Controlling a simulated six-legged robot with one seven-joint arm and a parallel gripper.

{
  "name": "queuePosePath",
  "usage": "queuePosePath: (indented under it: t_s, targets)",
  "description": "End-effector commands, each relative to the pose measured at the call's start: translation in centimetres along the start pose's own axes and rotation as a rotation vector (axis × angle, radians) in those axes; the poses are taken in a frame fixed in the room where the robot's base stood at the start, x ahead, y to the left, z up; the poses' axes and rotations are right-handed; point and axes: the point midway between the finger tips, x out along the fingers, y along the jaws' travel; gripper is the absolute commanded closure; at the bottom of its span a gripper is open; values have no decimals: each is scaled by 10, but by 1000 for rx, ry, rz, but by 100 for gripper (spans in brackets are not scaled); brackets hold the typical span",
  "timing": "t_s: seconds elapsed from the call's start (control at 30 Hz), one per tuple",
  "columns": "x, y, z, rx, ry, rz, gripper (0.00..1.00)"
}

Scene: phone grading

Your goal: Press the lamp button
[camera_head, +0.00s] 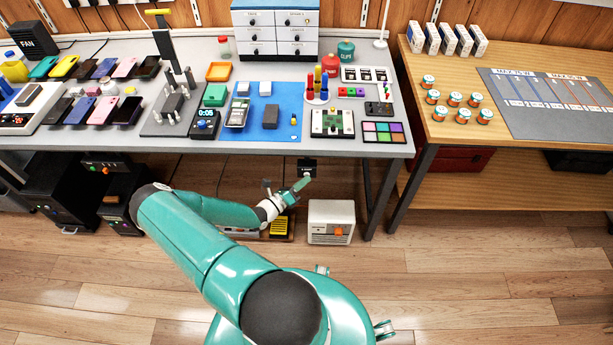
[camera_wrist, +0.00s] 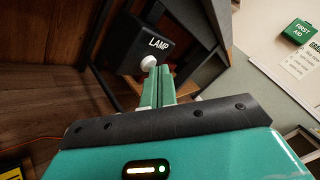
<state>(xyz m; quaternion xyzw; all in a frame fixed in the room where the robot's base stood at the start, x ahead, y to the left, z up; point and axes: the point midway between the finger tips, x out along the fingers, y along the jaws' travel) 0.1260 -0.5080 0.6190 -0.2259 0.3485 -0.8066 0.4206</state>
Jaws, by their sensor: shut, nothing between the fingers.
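The lamp box (camera_wrist: 142,42) is a black box with white LAMP lettering in the wrist view. Its button (camera_wrist: 148,62) is a round white knob on the front face. In the head view the box (camera_head: 307,164) hangs under the front edge of the grey workbench. My gripper (camera_wrist: 158,74) has its green fingers shut together and empty. The fingertips are right at the button and overlap its lower edge in the wrist view; I cannot tell whether they touch it. My gripper (camera_head: 304,182) is just below the box in the head view.
The grey workbench (camera_head: 350,149) is above my arm, with phones and tools on it. Under it stand a white box with an orange knob (camera_head: 331,222) and black cabinets (camera_head: 70,195). A wooden table (camera_head: 500,160) is at the right. The front floor is clear.

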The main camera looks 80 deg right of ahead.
Motion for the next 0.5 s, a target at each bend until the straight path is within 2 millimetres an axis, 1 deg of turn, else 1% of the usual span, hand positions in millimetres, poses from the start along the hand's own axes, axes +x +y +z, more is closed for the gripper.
queuePosePath:
  t_s: [0.27, 0.5]
  targets:
    - [0, 0, 0, 0, 0, 0, 100]
    - [-8, -5, -5, -2, 0, 1, 100]
